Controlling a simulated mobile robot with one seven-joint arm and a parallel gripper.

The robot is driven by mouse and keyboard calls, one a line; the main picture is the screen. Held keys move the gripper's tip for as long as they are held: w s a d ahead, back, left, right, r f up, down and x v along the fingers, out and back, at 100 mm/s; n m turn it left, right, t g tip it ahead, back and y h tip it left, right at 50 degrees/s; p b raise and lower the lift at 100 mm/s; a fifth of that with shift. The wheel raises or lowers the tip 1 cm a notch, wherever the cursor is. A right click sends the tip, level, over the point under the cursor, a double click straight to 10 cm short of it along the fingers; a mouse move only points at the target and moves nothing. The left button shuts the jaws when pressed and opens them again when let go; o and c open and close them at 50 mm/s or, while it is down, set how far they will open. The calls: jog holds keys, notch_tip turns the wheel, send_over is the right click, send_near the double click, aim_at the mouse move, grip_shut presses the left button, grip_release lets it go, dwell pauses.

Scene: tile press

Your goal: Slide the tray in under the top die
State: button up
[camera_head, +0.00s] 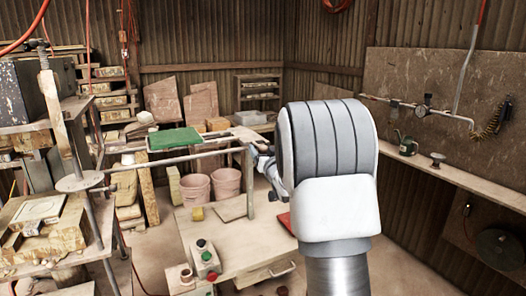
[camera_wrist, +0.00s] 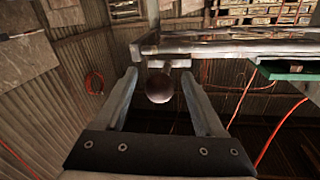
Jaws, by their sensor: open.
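A green slab (camera_head: 174,138) lies at the left part of a pale flat tray-like frame (camera_head: 236,133) on metal rails, left of my arm. In the wrist view the frame's metal end bar (camera_wrist: 215,47) crosses the top, with the green slab (camera_wrist: 288,70) at the right. A round dark knob (camera_wrist: 159,88) hangs on a short stem from the bar. My gripper (camera_wrist: 158,73) is open, its fingers on either side of the knob; I cannot tell whether they touch it. In the head view my gripper (camera_head: 262,165) is partly hidden behind my arm. I cannot clearly make out the top die.
At the left stands a press-like stand with a dark block (camera_head: 22,92) and a round plate (camera_head: 79,182). Below the rails are pink buckets (camera_head: 226,183) and a workbench (camera_head: 235,240) with a push-button box (camera_head: 206,259). A wall shelf (camera_head: 460,178) runs along the right.

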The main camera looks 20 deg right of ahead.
grip_shut()
dwell(1.4)
